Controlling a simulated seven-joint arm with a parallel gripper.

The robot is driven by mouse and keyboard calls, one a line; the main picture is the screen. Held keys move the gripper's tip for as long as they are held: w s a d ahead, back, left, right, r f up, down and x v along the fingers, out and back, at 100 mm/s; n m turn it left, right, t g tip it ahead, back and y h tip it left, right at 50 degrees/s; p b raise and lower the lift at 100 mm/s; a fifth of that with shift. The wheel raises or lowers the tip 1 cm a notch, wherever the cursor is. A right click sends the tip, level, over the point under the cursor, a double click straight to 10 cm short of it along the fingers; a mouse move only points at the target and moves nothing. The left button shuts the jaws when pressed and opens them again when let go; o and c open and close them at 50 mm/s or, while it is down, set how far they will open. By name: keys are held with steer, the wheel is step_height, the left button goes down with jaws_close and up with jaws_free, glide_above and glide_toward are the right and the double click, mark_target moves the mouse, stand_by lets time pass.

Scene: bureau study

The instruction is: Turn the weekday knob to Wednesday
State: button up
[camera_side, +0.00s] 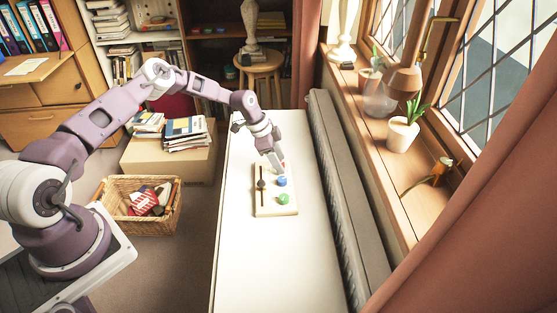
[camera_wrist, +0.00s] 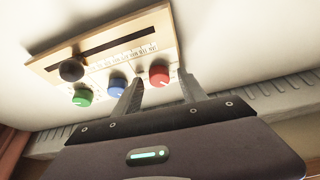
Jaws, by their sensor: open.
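A light wooden panel (camera_side: 268,208) lies on the white table. It carries a black slider knob (camera_side: 262,184) in a dark slot, a green knob (camera_side: 284,199), a blue knob (camera_side: 281,181) and a red knob (camera_wrist: 159,76), each with a white pointer mark in the wrist view. I cannot read which one is the weekday knob or any day labels. My gripper (camera_side: 277,162) is over the red knob's end of the panel. In the wrist view my open gripper (camera_wrist: 161,78) has its fingertips on either side of the red knob, with gaps; contact is not visible.
The white table (camera_side: 243,260) is clear around the panel. A radiator (camera_side: 335,190) runs along its right side, below a windowsill with a potted plant (camera_side: 403,132). A wicker basket (camera_side: 140,225) and a box with stacked books (camera_side: 185,135) stand to the left.

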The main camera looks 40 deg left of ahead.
steer(key=v, duration=0.7)
steer(key=shift+r, duration=0.15)
step_height(320, 180, up, 13)
steer(key=y, duration=0.2)
glide_above(270, 168)
steer(key=s+d, duration=0.4)
steer(key=s+d+r+n+y, duration=0.1)
steer(key=s+d+r+n, duration=0.1)
steer(key=s+r, duration=0.5)
steer(key=s+d+r+n+y, duration=0.1)
steer(key=s+d+r+y, duration=0.1)
steer(key=s+r, duration=0.5)
steer(key=s+d+r+n+t, duration=0.1)
steer(key=s+r+n, duration=0.1)
steer(key=s, duration=0.8)
steer(key=s+d+r+n+t+h, duration=0.1)
steer(key=s+d+r+n, duration=0.1)
steer(key=s, duration=0.9)
steer(key=r+n, duration=0.1)
steer(key=n, duration=0.1)
steer(key=shift+s+n+t+h, duration=0.2)
steer(key=shift+n+t+h, duration=0.1)
steer(key=shift+a+r, duration=0.1)
steer(key=shift+r, duration=0.05)
